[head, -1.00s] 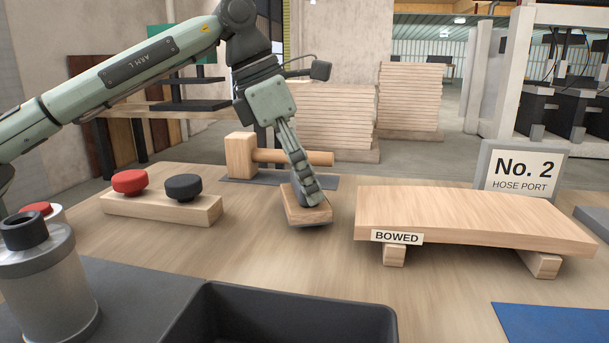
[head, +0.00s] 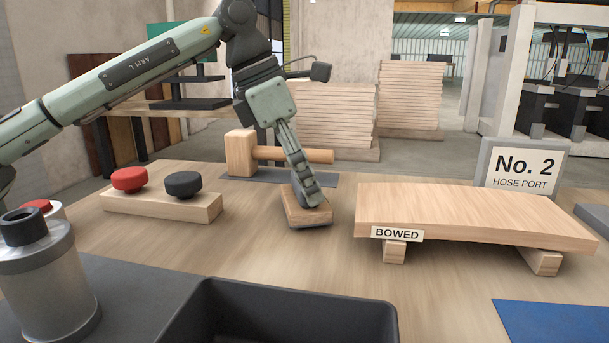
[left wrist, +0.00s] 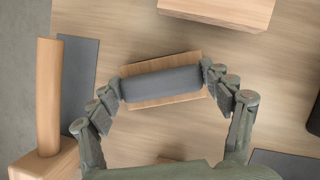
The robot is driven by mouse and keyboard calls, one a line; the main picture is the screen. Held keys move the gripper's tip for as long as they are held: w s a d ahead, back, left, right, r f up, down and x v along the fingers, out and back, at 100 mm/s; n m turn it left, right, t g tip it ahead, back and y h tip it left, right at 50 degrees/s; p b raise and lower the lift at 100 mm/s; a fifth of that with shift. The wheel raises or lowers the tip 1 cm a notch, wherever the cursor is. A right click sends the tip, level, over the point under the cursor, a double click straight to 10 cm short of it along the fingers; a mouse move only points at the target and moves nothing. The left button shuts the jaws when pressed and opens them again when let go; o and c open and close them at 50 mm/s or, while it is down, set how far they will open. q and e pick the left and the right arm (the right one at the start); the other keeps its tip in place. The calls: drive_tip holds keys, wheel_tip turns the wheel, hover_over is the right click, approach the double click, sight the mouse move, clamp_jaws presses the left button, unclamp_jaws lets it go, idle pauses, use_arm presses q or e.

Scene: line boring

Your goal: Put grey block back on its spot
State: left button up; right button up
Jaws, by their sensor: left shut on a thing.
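The grey block (left wrist: 161,83) shows in the left wrist view as a dark grey bar lying along a light wooden piece. My left gripper (left wrist: 162,88) is shut on it, with a finger at each end. In the head view my left gripper (head: 312,196) comes down from above, and its fingers hide most of the grey part. The wooden piece (head: 300,214) shows below the fingers, with a dark edge underneath. It is close to the bench top; I cannot tell if it touches. My right gripper is not in view.
A wooden mallet (head: 240,153) lies on a dark mat (head: 232,179) just behind. A board labelled BOWED (head: 470,208) rests on wooden supports to the right. A red-and-black button block (head: 150,204) stands left. A black bin (head: 300,303) is in front, with bare bench between.

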use_arm(q)
drive_tip(key=shift+f, duration=0.3)
drive_tip(key=o, duration=1.3)
drive_tip(key=shift+r, duration=0.15)
drive_tip(key=p+v, duration=0.5)
drive_tip(key=v, duration=0.3)
drive_tip(key=shift+r, duration=0.4)
drive_tip(key=shift+a, duration=0.15)
